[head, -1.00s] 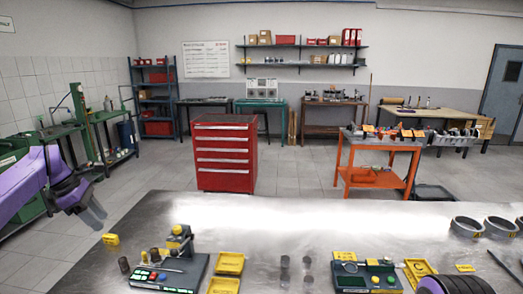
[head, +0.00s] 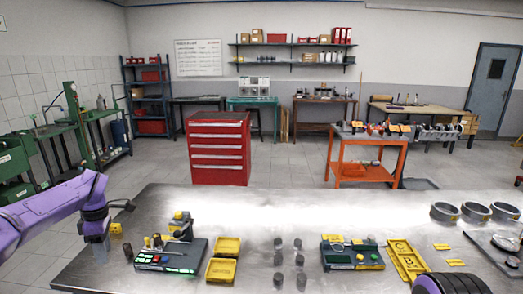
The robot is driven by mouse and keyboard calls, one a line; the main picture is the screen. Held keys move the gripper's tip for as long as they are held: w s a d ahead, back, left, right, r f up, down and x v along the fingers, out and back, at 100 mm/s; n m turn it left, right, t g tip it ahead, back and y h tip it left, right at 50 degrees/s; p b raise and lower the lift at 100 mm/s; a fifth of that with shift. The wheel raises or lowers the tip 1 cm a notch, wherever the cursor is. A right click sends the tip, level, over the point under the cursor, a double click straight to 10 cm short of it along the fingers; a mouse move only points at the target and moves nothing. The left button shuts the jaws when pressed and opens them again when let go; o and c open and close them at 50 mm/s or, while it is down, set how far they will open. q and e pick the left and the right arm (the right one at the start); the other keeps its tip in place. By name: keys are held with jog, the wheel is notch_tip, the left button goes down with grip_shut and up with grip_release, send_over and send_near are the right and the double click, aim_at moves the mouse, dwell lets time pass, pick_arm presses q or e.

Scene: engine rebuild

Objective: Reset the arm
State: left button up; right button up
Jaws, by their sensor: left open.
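My left arm, purple with dark joints, comes in from the left. My left gripper (head: 98,243) is open and points down at the left end of the metal workbench (head: 215,203), with nothing seen between its fingers. It is to the left of a small yellow block (head: 127,250); I cannot tell its exact height over the bench. My right gripper does not show.
On the bench are a dark device with buttons (head: 165,263), yellow trays (head: 222,271), several grey cylinders, a second dark device (head: 350,257) and metal rings (head: 444,212). A red drawer cabinet (head: 219,150) and an orange cart (head: 367,171) stand behind.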

pick_arm(q)
jog(key=s+d+f+m+t+y, duration=0.2)
jog(key=s+d+f+m+y, duration=0.15)
jog(key=f, duration=0.45)
jog(key=s+d+f+m+t+y, duration=0.25)
jog(key=s+d+f+m, duration=0.2)
jog(key=f, duration=0.35)
jog(key=s+d+f+m+t+y, duration=0.1)
jog(key=s+d+f+m+y, duration=0.2)
jog(key=s+f, duration=0.35)
jog(key=s+d+f+m+h, duration=0.3)
jog(key=s, duration=0.8)
jog(key=s+d+f+m+h, duration=0.2)
jog(key=s+d+f+h, duration=0.15)
jog(key=s, duration=0.65)
notch_tip(320, 180, down, 10)
jog(key=s+g+b, duration=0.1)
jog(key=s+b, duration=0.1)
jog(key=b, duration=0.8)
jog(key=shift+d, duration=0.3)
